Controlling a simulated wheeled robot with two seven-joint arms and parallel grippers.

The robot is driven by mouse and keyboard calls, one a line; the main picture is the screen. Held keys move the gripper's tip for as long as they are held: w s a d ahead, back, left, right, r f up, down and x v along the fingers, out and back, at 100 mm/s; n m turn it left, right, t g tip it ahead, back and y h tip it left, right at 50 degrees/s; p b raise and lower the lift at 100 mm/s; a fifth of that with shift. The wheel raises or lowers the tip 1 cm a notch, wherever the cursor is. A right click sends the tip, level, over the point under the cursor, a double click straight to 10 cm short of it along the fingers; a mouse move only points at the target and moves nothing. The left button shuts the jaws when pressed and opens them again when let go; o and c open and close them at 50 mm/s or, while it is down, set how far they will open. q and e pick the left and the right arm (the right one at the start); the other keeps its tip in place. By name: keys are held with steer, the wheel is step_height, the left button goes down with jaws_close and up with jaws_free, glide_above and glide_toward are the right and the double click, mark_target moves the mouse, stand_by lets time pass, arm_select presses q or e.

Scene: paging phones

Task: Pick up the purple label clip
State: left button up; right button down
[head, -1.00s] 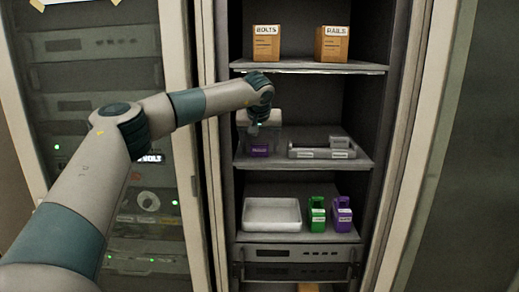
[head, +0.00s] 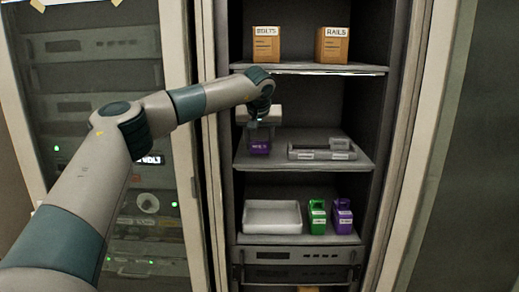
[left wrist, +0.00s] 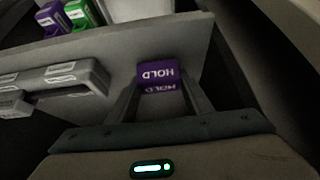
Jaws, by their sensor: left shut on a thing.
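The purple label clip (head: 260,147) is at the left of the middle shelf, below my left gripper (head: 262,128). In the left wrist view the clip (left wrist: 158,72) shows the word HOLD and sits between the two fingertips. My left gripper is shut on it. The gap, if any, between the clip and the shelf is hard to judge. My right gripper is not in view.
A grey tray-like holder (head: 300,154) lies on the middle shelf (head: 290,166), right of the clip. The lower shelf holds a white tray (head: 271,217), a green object (head: 317,219) and a purple object (head: 342,218). Two boxes (head: 266,46) (head: 332,47) stand above.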

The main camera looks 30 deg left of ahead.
arm_select(q)
steer(key=r, duration=0.1)
steer(key=b, duration=0.1)
steer(key=r, duration=0.1)
steer(key=shift+s+d+r, duration=0.2)
steer(key=shift+d+r, duration=0.05)
steer(key=shift+r, duration=0.05)
steer(key=s+d+r+b, duration=0.5)
steer(key=s+d+r, duration=0.2)
steer(key=s+d, duration=0.1)
steer(key=shift+w+f, duration=0.1)
steer(key=shift+f, duration=0.1)
stand_by(0.3)
steer(key=s+d+f+m+h, duration=0.1)
steer(key=s+d+f+m, duration=0.2)
steer(key=d+f, duration=0.7)
steer(key=s+d+f+m+t+h, duration=0.1)
steer(key=s+d+f, duration=0.6)
steer(key=f, duration=0.8)
steer(key=d+m+h, duration=0.1)
steer(key=d+m, duration=0.1)
steer(key=d, duration=0.1)
steer(key=shift+d, duration=0.15)
steer(key=shift+w+f, duration=0.1)
